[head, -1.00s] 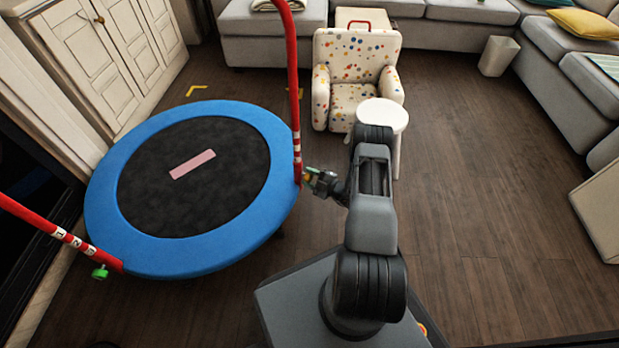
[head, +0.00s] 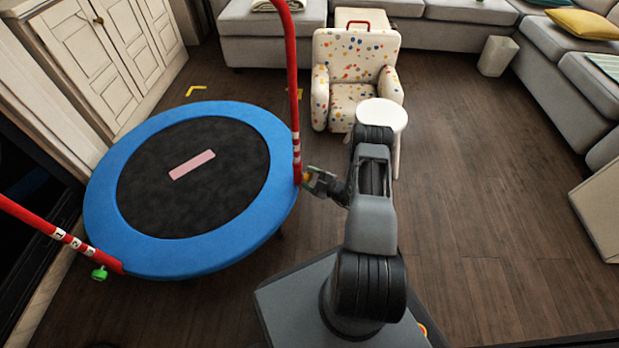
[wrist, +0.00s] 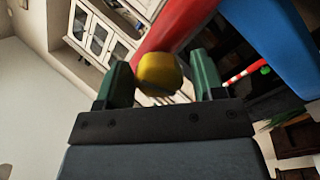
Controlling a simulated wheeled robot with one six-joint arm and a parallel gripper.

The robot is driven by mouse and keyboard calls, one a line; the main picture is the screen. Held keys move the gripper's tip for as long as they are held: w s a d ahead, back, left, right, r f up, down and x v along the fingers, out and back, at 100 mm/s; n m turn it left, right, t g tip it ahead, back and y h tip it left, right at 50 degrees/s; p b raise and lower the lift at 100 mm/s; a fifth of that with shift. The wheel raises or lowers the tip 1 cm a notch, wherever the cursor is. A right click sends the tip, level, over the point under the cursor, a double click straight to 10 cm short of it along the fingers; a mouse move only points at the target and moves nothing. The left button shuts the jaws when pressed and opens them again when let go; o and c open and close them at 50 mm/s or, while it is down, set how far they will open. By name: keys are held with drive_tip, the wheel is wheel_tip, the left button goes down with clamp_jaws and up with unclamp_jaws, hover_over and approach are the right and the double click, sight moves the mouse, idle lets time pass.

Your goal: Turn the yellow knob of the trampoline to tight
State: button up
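The trampoline (head: 262,128) has a blue padded rim, a black mat and a red handle frame. The yellow knob (wrist: 158,73) is on the red post (head: 296,120) at the trampoline's right side. My gripper (head: 311,177) is beside that post. In the wrist view, my gripper's green fingers (wrist: 160,78) are open on either side of the yellow knob, with a small gap on each side. In the head view the knob is tiny and mostly hidden by the fingers. Its tight marking cannot be read.
A green knob (head: 99,273) is on the left red post (head: 45,228). A round white table (head: 383,113) and a dotted armchair (head: 354,65) stand behind my arm. White cabinets (head: 110,50) line the left wall. Floor to the right is clear.

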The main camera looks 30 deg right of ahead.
drive_tip(key=shift+o, duration=0.5)
drive_tip(key=shift+s+d+r, duration=0.1)
drive_tip(key=shift+s+d, duration=0.15)
drive_tip(key=shift+s, duration=0.05)
drive_tip(key=p+v, duration=0.3)
drive_tip(key=v, duration=1)
drive_tip(key=shift+a+r, duration=0.1)
